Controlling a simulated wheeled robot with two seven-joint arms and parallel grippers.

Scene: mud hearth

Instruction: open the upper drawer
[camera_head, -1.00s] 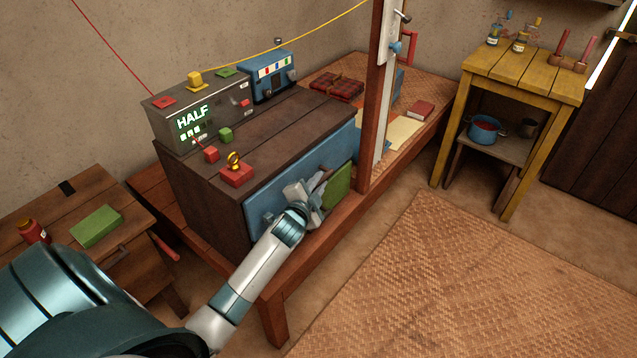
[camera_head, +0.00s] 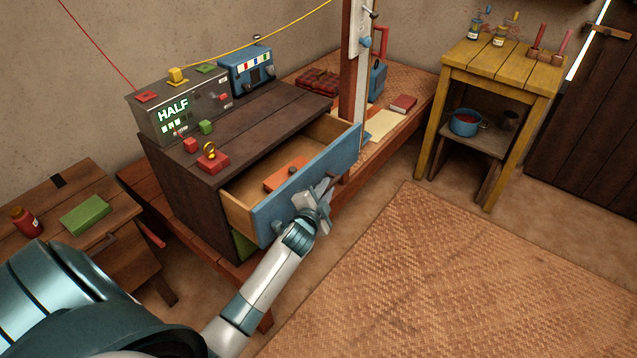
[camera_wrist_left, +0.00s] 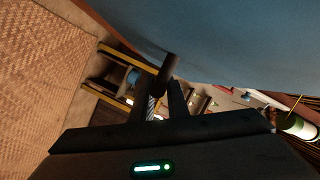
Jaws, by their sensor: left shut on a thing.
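The upper drawer (camera_head: 335,160) has a blue front and stands pulled well out of the dark wooden chest (camera_head: 185,195). Its pale wooden inside shows, with an orange-red block (camera_head: 284,174) lying in it. My left gripper (camera_head: 318,201) is at the outer face of the blue front, shut on the drawer handle, which its fingers mostly hide in the head view. The left wrist view shows the dark handle (camera_wrist_left: 168,67) between the fingers, with the blue front (camera_wrist_left: 230,40) above. My right gripper is not in view.
On the chest stand a grey box reading HALF (camera_head: 180,112), a blue device (camera_head: 246,72) and a red block with a yellow ring (camera_head: 212,163). A wooden post (camera_head: 352,100) rises close to the drawer's right end. The woven mat (camera_head: 430,270) in front is clear.

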